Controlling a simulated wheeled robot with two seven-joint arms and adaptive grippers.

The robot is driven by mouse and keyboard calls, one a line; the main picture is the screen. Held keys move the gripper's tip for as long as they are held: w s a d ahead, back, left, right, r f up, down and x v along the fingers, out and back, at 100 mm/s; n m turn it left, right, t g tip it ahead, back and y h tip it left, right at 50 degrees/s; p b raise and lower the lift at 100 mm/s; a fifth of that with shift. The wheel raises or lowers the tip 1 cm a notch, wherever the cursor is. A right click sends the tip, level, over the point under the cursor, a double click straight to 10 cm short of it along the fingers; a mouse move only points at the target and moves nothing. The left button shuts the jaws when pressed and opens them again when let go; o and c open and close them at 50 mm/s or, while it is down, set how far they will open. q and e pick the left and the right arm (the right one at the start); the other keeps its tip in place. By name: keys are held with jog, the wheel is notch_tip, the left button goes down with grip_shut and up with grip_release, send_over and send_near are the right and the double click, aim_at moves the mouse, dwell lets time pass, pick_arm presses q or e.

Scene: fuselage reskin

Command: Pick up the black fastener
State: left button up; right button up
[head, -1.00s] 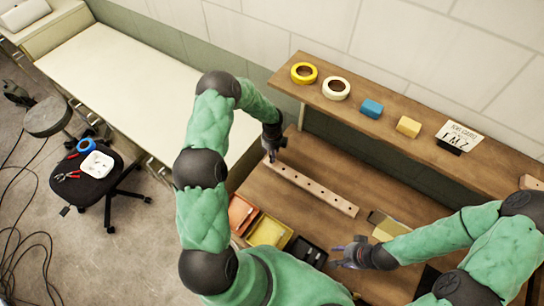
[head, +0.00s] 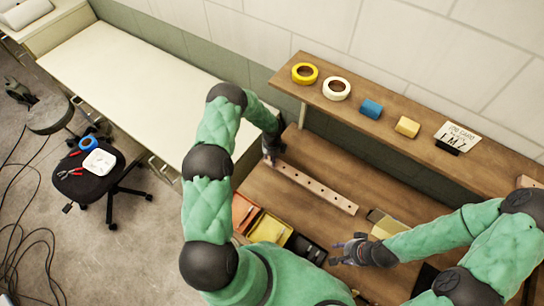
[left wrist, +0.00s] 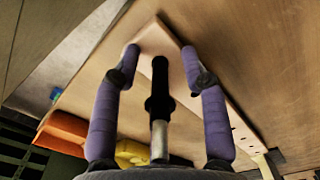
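The black fastener (left wrist: 160,95), with a silver shaft below its dark part, shows in the left wrist view between two purple fingers. My left gripper (left wrist: 162,54) is open around it, with a visible gap on both sides. Behind it is the end of a pale wooden strip with holes (head: 320,189); I cannot tell whether the fastener sits in a hole. In the head view my left gripper (head: 269,158) is at the strip's left end, where the fastener is hidden. My right gripper (head: 338,253) is open and apparently empty, low over the bench near the black tray.
An orange bin (head: 243,213), a yellow bin (head: 268,229) and a black tray (head: 307,250) line the bench's near edge. A raised shelf (head: 390,131) behind holds two tape rolls, blue and yellow blocks and a card. Bare bench lies around the strip.

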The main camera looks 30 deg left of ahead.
pick_arm(q)
grip_shut()
jog(key=shift+r, duration=0.1)
